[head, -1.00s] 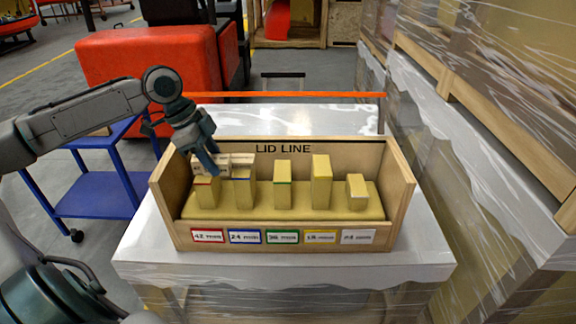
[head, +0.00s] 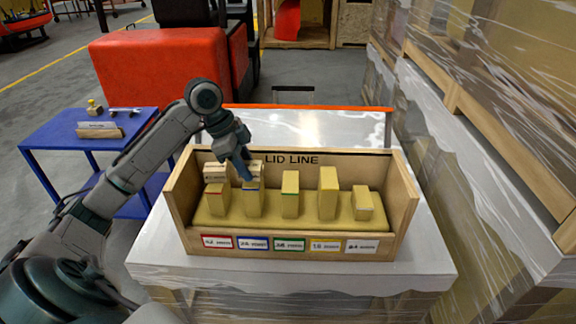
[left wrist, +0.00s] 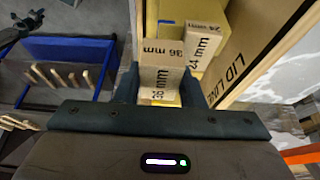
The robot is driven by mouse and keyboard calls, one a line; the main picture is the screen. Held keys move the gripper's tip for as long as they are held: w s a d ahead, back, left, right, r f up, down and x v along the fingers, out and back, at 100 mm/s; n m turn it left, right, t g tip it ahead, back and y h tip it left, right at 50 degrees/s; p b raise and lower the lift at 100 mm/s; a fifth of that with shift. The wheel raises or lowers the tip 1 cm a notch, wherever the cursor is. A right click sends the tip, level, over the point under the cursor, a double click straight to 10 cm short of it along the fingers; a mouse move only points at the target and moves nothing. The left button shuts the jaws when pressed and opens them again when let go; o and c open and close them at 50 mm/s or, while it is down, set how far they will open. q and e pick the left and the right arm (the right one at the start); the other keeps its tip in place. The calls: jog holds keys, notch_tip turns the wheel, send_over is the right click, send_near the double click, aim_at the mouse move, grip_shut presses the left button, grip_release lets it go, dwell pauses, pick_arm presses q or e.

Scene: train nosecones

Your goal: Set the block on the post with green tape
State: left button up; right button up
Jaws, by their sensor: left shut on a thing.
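A wooden crate (head: 180,205) holds five yellow posts with coloured tape. The green-taped post (head: 290,196) stands in the middle, its top bare. My left gripper (head: 247,172) is at the blue-taped post (head: 254,203), left of the green one. In the left wrist view, its fingers (left wrist: 162,88) are shut on a pale block marked 36 mm (left wrist: 161,60). I cannot tell whether this block touches the blue-taped post. Another pale block marked 24 mm (left wrist: 190,42) is close beside it. A pale block (head: 215,171) is also at the red-taped post (head: 216,200). My right gripper is not in view.
The yellow-taped post (head: 328,192) and short white-taped post (head: 363,204) stand to the right with bare tops. The crate's back wall reads LID LINE. A blue cart (head: 60,140) with small items stands left. Wrapped stacks (head: 480,130) close off the right side.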

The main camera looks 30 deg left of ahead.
pick_arm(q)
jog(key=p, duration=0.3)
send_over(294, 181)
jog(key=s+a, duration=0.1)
jog(key=shift+a+f, duration=0.1)
jog(key=shift+f, duration=2.15)
jog(key=o, duration=1)
jog(key=shift+f, duration=0.1)
jog(key=shift+o, duration=0.2)
